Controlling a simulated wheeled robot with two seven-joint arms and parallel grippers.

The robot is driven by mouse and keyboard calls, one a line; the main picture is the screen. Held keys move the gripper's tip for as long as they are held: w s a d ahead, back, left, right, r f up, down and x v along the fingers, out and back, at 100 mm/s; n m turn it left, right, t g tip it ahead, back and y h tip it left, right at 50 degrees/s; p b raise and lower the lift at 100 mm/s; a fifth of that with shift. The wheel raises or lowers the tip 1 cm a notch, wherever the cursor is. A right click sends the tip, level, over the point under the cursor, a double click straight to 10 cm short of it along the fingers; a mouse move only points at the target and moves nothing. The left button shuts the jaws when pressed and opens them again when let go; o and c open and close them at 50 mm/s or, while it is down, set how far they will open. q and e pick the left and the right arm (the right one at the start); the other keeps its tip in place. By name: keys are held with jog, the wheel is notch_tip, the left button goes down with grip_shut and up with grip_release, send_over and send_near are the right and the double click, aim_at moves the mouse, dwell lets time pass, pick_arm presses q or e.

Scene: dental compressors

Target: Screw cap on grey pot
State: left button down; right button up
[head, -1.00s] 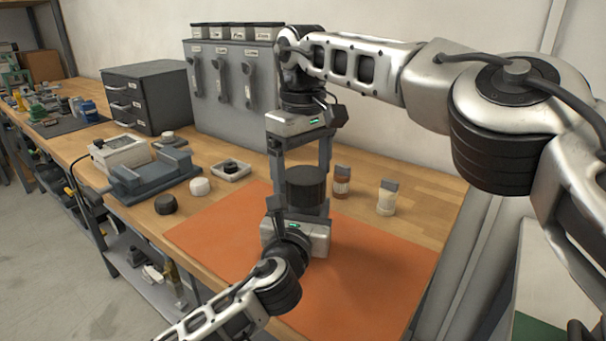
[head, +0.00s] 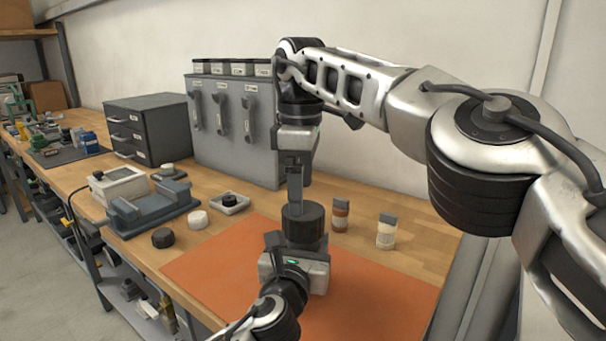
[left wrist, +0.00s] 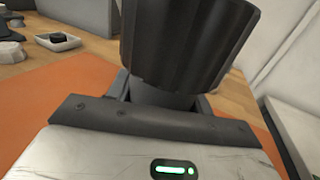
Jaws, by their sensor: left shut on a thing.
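My left gripper (head: 294,258) is shut on the grey pot (left wrist: 165,97), low over the orange mat; its jaws hide most of the pot. A wide, ribbed dark cap (head: 304,228) sits on top of the pot; it fills the upper middle of the left wrist view (left wrist: 190,45). I cannot tell how tightly it is seated. My right gripper (head: 297,208) points down from above, its fingers seen nearly edge-on at the cap's top. I cannot tell whether they touch the cap or how far apart they are.
The orange mat (head: 215,270) is otherwise bare. Two small jars (head: 341,215) (head: 386,232) stand right of the cap. A black cap (head: 163,238), a white cap (head: 197,220), a small tray (head: 230,203) and a grey cradle (head: 150,205) lie left. Drawers and a grey cabinet (head: 237,125) stand behind.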

pick_arm(q)
jog(key=shift+f, duration=0.15)
pick_arm(e)
jog(key=n, duration=0.7)
jog(key=shift+r+n, duration=0.3)
jog(key=shift+n, duration=0.1)
jog(key=n, duration=0.4)
jog(key=shift+r+n, duration=0.15)
jog(key=shift+n, duration=0.25)
jog(key=n, duration=0.5)
jog(key=shift+r, duration=0.15)
jog(key=n, duration=0.5)
jog(key=shift+r, duration=0.1)
jog(key=n, duration=0.4)
jog(key=shift+r+n, duration=0.15)
jog(key=shift+n, duration=0.15)
jog(key=n, duration=0.4)
jog(key=shift+s+d, duration=0.1)
jog(key=n, duration=0.4)
jog(key=shift+r, duration=0.15)
